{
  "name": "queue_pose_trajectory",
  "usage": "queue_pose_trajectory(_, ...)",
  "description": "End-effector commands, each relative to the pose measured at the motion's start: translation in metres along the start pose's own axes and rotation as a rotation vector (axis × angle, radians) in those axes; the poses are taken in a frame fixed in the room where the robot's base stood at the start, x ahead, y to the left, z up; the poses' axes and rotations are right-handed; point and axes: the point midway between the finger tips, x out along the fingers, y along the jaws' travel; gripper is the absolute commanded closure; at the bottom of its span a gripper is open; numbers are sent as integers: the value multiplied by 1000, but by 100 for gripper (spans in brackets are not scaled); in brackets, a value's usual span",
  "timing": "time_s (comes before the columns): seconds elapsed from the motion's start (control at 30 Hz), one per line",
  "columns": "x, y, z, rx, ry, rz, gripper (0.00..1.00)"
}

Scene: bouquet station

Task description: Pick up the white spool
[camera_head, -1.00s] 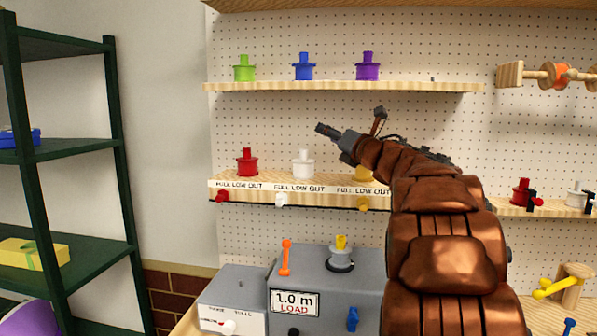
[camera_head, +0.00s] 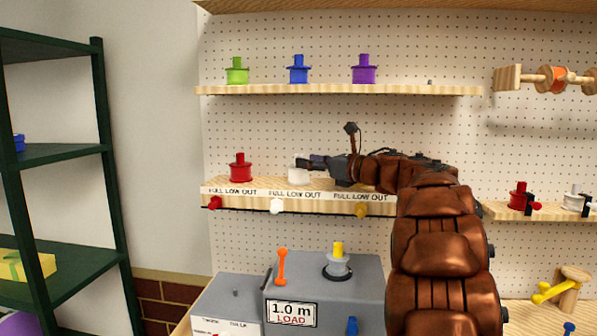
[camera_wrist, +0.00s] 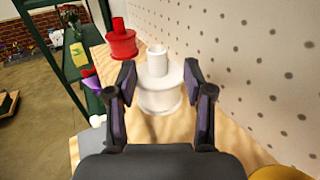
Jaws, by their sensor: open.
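The white spool (camera_wrist: 158,88) stands upright on the middle wooden shelf in the wrist view, between and just beyond my gripper's open fingers. My gripper (camera_wrist: 160,98) is open and empty, with one finger on each side of the spool's near part. I cannot tell whether the fingers touch it. In the head view the white spool (camera_head: 294,172) is partly hidden behind my gripper (camera_head: 308,163), which reaches it from the right.
A red spool (camera_head: 241,168) stands left of the white one on the same shelf (camera_head: 330,197). Green, blue and purple spools stand on the shelf above (camera_head: 420,90). A pegboard (camera_head: 240,125) is close behind. A grey machine (camera_head: 365,285) stands below.

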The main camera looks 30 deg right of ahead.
Motion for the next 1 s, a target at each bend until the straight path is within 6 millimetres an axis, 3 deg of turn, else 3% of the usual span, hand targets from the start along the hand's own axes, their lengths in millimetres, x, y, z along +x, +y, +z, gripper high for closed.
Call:
queue_pose_trajectory(0.23,34,4,4,2,1,2,48)
queue_pose_trajectory(0.53,40,3,2,2,0,0,49)
queue_pose_trajectory(1.0,40,3,2,2,0,0,98)
